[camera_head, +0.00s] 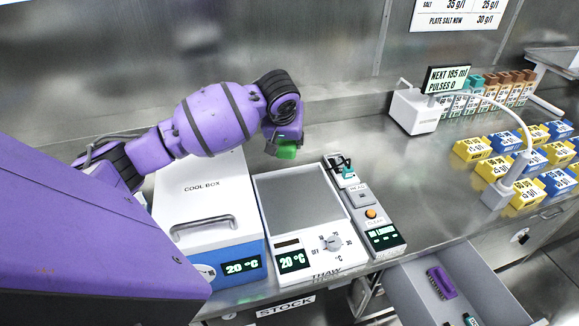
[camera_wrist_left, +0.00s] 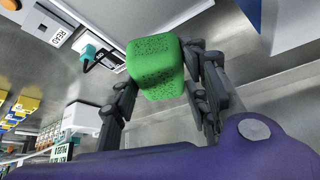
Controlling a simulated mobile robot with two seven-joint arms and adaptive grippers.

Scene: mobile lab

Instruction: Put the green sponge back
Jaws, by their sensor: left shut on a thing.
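The green sponge (camera_wrist_left: 155,66) is between the dark fingers of my left gripper (camera_wrist_left: 160,92) in the left wrist view. The gripper is shut on it. In the head view the sponge (camera_head: 286,150) shows as a small green patch below my left gripper (camera_head: 284,140), above the steel bench behind the thaw unit. The fingers are mostly hidden there by the purple wrist. My right gripper is not in view.
A white cool box (camera_head: 203,190) and a grey thaw tray (camera_head: 262,199) stand in front, with a reader device (camera_head: 383,238) to the right. An open drawer (camera_head: 398,286) holds a purple brush (camera_head: 441,283). Yellow and blue boxes (camera_head: 472,149) stand at right.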

